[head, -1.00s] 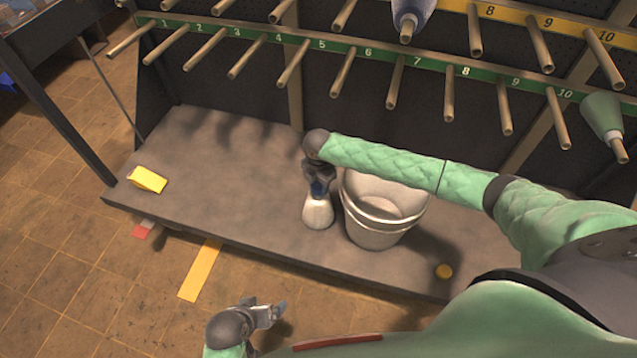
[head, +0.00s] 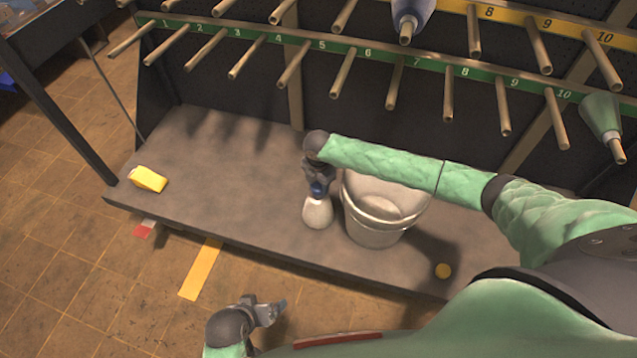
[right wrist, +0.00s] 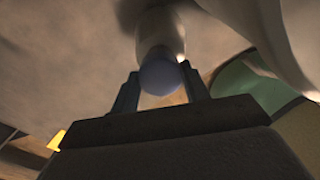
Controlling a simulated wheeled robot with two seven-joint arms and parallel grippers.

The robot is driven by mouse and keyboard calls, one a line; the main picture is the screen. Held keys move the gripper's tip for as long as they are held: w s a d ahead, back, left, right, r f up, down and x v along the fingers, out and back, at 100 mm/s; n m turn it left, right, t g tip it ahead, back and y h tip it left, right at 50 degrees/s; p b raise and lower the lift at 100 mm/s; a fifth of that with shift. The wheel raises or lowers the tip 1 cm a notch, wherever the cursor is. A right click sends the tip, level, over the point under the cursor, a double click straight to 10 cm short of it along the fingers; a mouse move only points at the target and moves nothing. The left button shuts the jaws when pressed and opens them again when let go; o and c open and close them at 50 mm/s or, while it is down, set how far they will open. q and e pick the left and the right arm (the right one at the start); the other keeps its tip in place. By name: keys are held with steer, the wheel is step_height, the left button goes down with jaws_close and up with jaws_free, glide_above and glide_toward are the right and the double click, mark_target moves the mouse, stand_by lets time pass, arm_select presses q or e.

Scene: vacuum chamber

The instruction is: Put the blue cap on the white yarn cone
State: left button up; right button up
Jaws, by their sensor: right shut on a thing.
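The white yarn cone (head: 318,213) stands upright on the dark shelf, just left of the bucket. The blue cap (head: 318,190) is at the cone's top. My right gripper (head: 317,184) is above the cone and shut on the cap. In the right wrist view, the blue cap (right wrist: 160,77) sits between the two fingers, with the pale cone (right wrist: 160,32) directly beyond it. The two overlap there; I cannot tell whether the cap is seated or only close. My left gripper (head: 268,313) is low in front of the shelf, away from these things; its jaw opening is unclear.
A white bucket (head: 376,232) stands close to the right of the cone. Numbered pegs stick out above the shelf. The shelf's left-middle is clear.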

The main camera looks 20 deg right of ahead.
steer(key=shift+f, duration=1.4)
steer(key=o, duration=1)
arm_select(q)
steer(key=shift+f, duration=0.15)
arm_select(e)
steer(key=shift+o, duration=0.2)
arm_select(q)
steer(key=shift+g, duration=0.4)
steer(key=v, duration=0.3)
steer(key=b+v, duration=0.1)
steer(key=v, duration=0.1)
steer(key=shift+w+d+r, duration=0.25)
steer(key=shift+d, duration=0.15)
arm_select(e)
step_height(320, 180, up, 8)
steer(key=shift+f, duration=0.1)
